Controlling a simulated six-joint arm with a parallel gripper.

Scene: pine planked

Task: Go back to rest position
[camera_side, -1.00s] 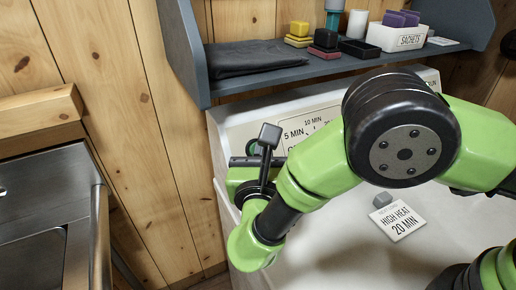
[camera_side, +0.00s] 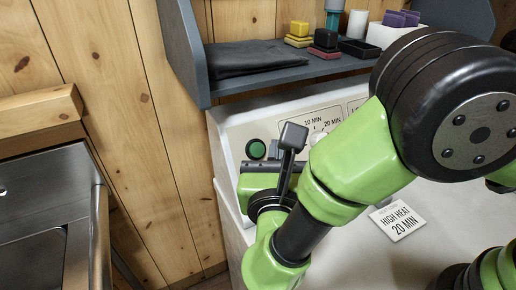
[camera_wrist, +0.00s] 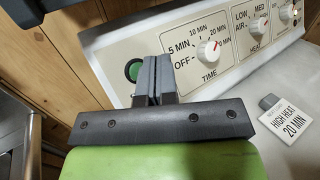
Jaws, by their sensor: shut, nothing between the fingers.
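My gripper (camera_wrist: 153,82) is shut and empty, its two grey fingers together in the wrist view. It is in front of the white control panel (camera_wrist: 110,60), between the green button (camera_wrist: 133,70) and the time dial (camera_wrist: 209,50) in that picture. In the side view, my wrist hides most of the gripper. The time dial's red mark points up and right, towards the 20 MIN side. The heat dial (camera_wrist: 256,28) also has its red mark up and right. The green button shows in the side view (camera_side: 256,149), apart from my gripper.
A grey shelf (camera_side: 285,76) above holds a dark folded cloth (camera_side: 255,58), yellow and dark blocks and a sachet box. A steel sink (camera_side: 45,215) is at left.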

